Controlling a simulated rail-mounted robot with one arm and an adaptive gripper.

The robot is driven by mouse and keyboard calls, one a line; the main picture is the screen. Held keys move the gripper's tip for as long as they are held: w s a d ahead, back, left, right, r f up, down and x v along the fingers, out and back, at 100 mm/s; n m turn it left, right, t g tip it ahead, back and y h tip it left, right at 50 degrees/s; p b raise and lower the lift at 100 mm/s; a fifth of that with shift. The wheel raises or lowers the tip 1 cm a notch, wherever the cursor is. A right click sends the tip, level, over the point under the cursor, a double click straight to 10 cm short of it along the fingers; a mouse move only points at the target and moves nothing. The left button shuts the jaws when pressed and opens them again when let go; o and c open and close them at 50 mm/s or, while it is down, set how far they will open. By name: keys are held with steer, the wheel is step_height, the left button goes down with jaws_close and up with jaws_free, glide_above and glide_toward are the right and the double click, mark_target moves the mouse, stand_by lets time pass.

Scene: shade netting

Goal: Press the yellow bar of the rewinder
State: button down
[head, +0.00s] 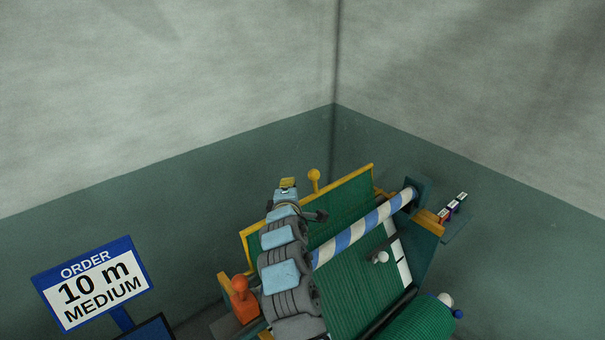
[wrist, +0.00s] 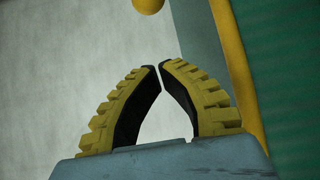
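The rewinder stands at the lower middle of the head view, with green netting (head: 365,290) and a blue-and-white striped roller (head: 360,230). A yellow bar (head: 346,181) runs along the top edge of its green back panel. In the wrist view a yellow strip (wrist: 234,70) beside the green netting runs down the right side, apart from the fingers. My gripper (head: 288,182) shows small at the end of my arm, left of the yellow knob. In the wrist view my gripper (wrist: 159,67) has its fingertips almost together, with nothing between them. My arm hides part of the rewinder.
A yellow ball knob (head: 313,175) stands up behind the bar; a yellow ball also shows in the wrist view (wrist: 148,5). An orange handle (head: 240,298) is at the left. An order sign (head: 95,284) reads "10 m MEDIUM". Walls stand behind.

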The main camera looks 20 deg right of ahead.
mark_target(314, 183)
steer(key=p+x, duration=0.2)
steer(key=x, duration=0.7)
steer(key=shift+w+d, duration=0.15)
steer(key=shift+w, duration=0.05)
stand_by(0.6)
steer(key=shift+w, duration=0.2)
steer(key=shift+s+d+r+p, duration=0.2)
steer(key=shift+s+d+p, duration=0.3)
steer(key=shift+s, duration=0.35)
steer(key=shift+s+d+r+p, duration=0.2)
steer(key=shift+s+d+p, duration=0.3)
steer(key=shift+s, duration=0.35)
